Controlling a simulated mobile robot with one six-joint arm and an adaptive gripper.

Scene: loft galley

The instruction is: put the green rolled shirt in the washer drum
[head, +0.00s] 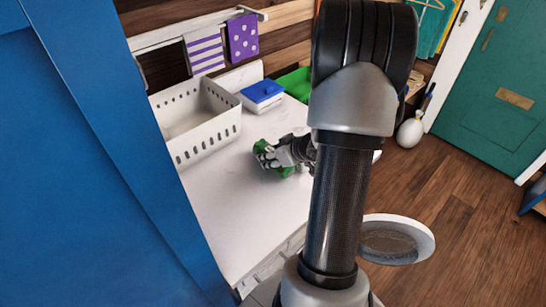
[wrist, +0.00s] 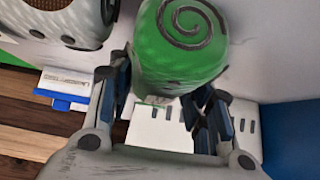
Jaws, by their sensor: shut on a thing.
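The green rolled shirt (wrist: 180,40) shows a dark spiral on its end in the wrist view. My gripper (wrist: 165,95) is shut on it, with a finger on each side. In the head view my gripper (head: 283,155) holds the shirt (head: 264,158) over the white worktop; I cannot tell how high above it. A round white-rimmed door (head: 397,240) with a grey pane, which looks like the washer's, stands out at the lower right, partly behind my arm. The drum opening is not visible.
A white slotted basket (head: 205,137) and a blue-lidded box (head: 262,92) stand on the worktop's far side, near a green item (head: 294,82). A tall blue panel (head: 90,170) blocks the left. Open wood floor (head: 450,190) lies right.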

